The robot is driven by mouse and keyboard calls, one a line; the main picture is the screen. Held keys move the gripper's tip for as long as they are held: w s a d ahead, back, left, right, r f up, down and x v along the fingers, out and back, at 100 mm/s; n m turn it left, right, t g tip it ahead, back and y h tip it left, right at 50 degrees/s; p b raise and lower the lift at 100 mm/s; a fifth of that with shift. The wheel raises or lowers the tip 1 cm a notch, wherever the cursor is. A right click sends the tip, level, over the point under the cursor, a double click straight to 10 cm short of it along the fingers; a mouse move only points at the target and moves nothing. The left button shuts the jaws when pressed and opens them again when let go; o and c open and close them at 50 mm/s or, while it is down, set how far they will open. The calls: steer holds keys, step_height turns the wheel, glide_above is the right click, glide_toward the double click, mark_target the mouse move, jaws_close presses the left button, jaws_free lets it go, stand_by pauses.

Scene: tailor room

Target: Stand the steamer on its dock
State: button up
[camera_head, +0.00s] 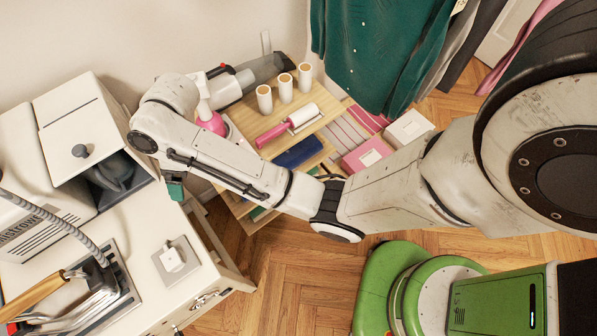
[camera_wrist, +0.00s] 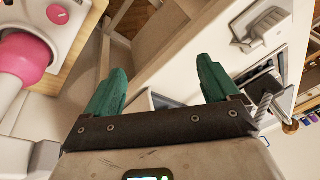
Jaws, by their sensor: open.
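The steamer, with a pink body (camera_head: 209,122) and a pale upper part, stands roughly upright on the wooden shelf unit behind my forearm. In the wrist view its pink bulb (camera_wrist: 27,62) shows at the left edge, inside a rounded white rim. That rim belongs to a white dock (camera_wrist: 78,20) with a pink dial. In the head view my arm hides most of the dock. Whether the steamer sits fully down cannot be told. My gripper (camera_wrist: 160,88) is open and empty, its teal fingers apart. It points down beside the white table, clear of the steamer.
The white table (camera_head: 206,280) at left holds an iron, a white-cased machine and a small square plate (camera_head: 176,260). The wooden shelf (camera_head: 245,112) holds several thread spools, a pink-handled roller (camera_head: 288,124) and a grey-and-white device (camera_head: 232,86). A green shirt (camera_head: 385,45) hangs behind.

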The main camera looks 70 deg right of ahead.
steer(key=s+f+m, duration=0.3)
steer(key=s+f, duration=0.2)
steer(key=s, duration=0.8)
steer(key=s+d+m+g+h, duration=0.1)
steer(key=s+d+h, duration=0.2)
steer(key=s, duration=1)
steer(key=shift+d+f+m, duration=0.25)
steer(key=shift+d+m, duration=0.15)
steer(key=shift+d, duration=0.75)
